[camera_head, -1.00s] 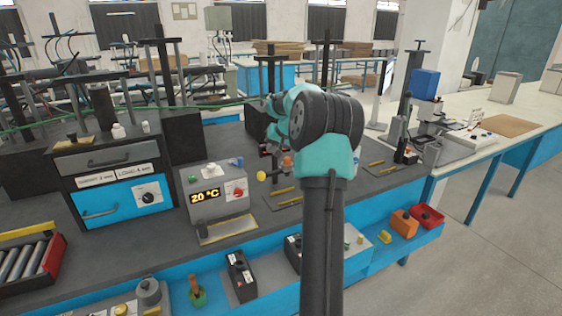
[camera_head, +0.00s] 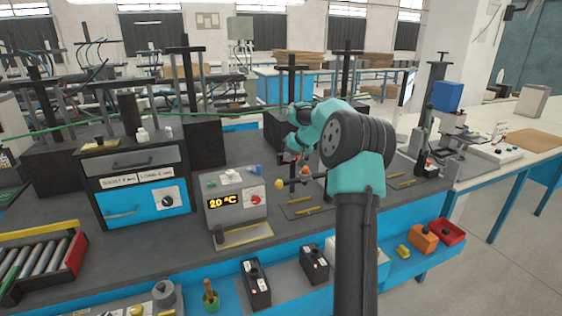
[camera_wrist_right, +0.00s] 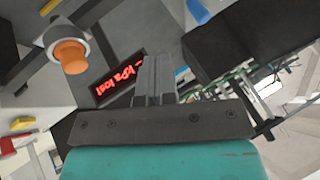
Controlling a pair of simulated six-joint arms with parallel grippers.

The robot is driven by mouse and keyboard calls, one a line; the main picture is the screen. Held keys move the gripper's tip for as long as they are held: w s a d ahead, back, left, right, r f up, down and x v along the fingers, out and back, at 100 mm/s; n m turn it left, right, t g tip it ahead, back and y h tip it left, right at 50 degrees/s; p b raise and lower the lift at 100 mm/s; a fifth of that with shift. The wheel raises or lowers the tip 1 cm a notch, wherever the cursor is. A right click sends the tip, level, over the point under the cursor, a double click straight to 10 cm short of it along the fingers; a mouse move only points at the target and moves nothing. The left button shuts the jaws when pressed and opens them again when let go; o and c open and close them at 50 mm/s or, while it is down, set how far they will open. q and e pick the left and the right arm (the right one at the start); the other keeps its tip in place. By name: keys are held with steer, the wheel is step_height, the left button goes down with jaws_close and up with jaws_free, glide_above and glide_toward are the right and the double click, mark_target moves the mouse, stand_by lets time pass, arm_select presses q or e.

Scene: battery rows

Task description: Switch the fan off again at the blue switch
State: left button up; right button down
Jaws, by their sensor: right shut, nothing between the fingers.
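A small blue piece (camera_head: 255,169), which looks like the blue switch, sits on top of the grey control box (camera_head: 212,193) with the yellow "20 °C" display. It is too small to tell which way it is set. My right arm rises from the bottom in the head view, and its teal wrist hides the fingertips. In the right wrist view my right gripper (camera_wrist_right: 155,62) is shut and empty, its fingers beside a red-lettered display (camera_wrist_right: 121,77). I cannot make out a fan. My left gripper is not in view.
An orange knob (camera_wrist_right: 70,56) on a pale collar stands left of the fingers in the wrist view. A yellow ball-ended lever (camera_head: 279,184) stands right of the control box. A blue drawer unit (camera_head: 146,200) stands left of it, and a roller tray (camera_head: 76,256) at far left.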

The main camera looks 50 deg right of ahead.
steer(key=w+a+f, duration=0.3)
steer(key=w+f, duration=0.4)
steer(key=w, duration=0.1)
steer(key=shift+w+a, duration=0.2)
